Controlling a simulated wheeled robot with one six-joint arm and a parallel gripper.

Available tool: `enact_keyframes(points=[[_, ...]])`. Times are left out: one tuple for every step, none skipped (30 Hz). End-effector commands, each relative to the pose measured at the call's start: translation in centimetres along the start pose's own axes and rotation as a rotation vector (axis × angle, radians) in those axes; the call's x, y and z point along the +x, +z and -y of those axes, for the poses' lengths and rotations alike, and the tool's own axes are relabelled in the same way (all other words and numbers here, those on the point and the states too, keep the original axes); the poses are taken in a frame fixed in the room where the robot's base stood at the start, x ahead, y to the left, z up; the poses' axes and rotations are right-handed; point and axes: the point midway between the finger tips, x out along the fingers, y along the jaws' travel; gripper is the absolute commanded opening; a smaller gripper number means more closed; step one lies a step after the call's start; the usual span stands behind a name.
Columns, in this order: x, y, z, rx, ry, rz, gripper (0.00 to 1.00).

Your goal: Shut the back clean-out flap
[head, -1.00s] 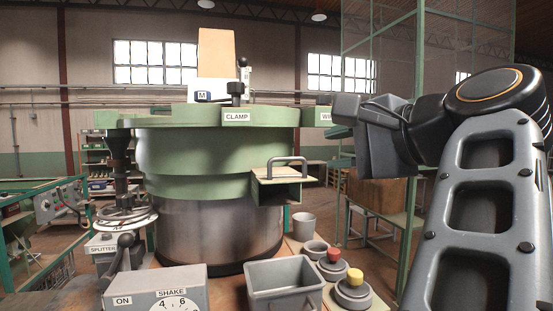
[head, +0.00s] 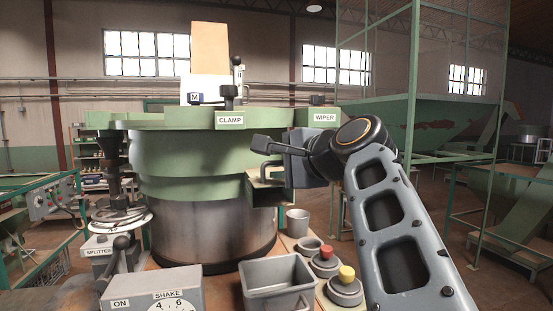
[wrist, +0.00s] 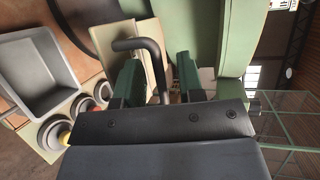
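A green spout (head: 266,193) juts from the side of the green and steel drum (head: 190,160). A tan plate with a dark bar handle (wrist: 147,54) sits at the spout. My gripper (head: 262,146) is in front of the spout. In the wrist view my gripper (wrist: 158,80) is open, with one leg of the handle showing between its fingers. I cannot tell whether the fingers touch it.
A grey bin (head: 277,283), a grey cup (head: 298,222) and a red button (head: 326,252) and yellow button (head: 346,273) stand below the arm. The shake dial box (head: 155,290) is at the front left. A green frame (head: 413,110) stands right.

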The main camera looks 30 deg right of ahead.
Motion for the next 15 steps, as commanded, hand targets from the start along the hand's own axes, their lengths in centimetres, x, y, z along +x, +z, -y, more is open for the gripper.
enact_keyframes(points=[[0.34,0.07,0.05,0.000,0.001,0.002,0.35],[0.47,0.06,0.04,0.000,0.001,0.002,0.35],[0.62,0.05,0.02,0.000,0.001,0.002,0.35],[0.70,0.04,0.02,0.000,0.000,0.001,0.35],[0.77,0.04,0.01,0.000,0.000,0.001,0.35],[0.83,0.04,0.00,0.000,0.000,0.001,0.35],[0.86,0.04,-0.01,0.000,0.000,0.001,0.35],[0.88,0.04,-0.01,0.000,0.000,0.000,0.35],[0.89,0.04,-0.02,0.000,0.000,0.000,0.35],[0.89,0.03,-0.03,0.000,0.000,0.000,0.35],[0.89,0.03,-0.03,0.000,0.000,0.000,0.35],[0.88,0.03,-0.03,0.000,0.000,0.000,0.35],[0.88,0.03,-0.03,0.000,0.000,0.000,0.35],[0.88,0.03,-0.03,0.000,0.000,0.000,0.35],[0.87,0.03,-0.03,0.000,0.000,0.000,0.32]])
